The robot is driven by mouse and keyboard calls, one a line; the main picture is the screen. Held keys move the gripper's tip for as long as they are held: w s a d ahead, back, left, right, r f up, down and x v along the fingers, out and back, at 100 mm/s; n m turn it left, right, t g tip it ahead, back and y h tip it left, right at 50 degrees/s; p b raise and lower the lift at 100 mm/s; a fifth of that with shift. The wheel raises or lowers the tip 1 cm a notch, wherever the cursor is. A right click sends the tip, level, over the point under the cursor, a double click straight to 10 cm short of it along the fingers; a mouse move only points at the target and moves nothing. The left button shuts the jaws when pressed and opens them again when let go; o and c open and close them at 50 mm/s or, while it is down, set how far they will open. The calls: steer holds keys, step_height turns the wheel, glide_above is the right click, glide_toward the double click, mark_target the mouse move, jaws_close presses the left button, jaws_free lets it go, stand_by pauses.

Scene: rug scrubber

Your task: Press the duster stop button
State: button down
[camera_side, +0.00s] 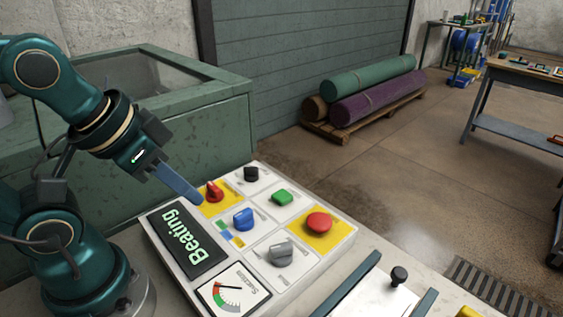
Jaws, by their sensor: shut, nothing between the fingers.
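The control panel (296,268) lies on the bench top in front of my arm. A round red push button (318,222) sits on a yellow square at its right side. A green button (282,197) is near the panel's middle. A red knob (214,191) stands on another yellow square at the upper left. The labels are too small to tell which button is the duster stop. My gripper (198,200) is shut and empty, pointing down to the right. Its tip is beside the red knob; I cannot tell whether they touch. The red push button is well to its right.
The panel also has a black knob (250,174), a blue knob (243,219), a grey knob (282,254), a display reading "Beating" (188,240) and a gauge (233,293). A clipboard-like tray (372,298) lies at the front. A green machine housing (205,135) stands behind.

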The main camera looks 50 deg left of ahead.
steer(key=w+a+r+m+t+y, duration=0.1)
steer(key=w+a+r+m+y, duration=0.15)
steer(key=w+r+m, duration=0.4)
steer(key=m+t, duration=0.2)
steer(key=m, duration=1.6)
glide_above(317, 224)
step_height(317, 224, down, 5)
steer(key=shift+f+h, duration=0.1)
steer(key=shift+h, duration=0.15)
steer(key=shift+f, duration=4.4)
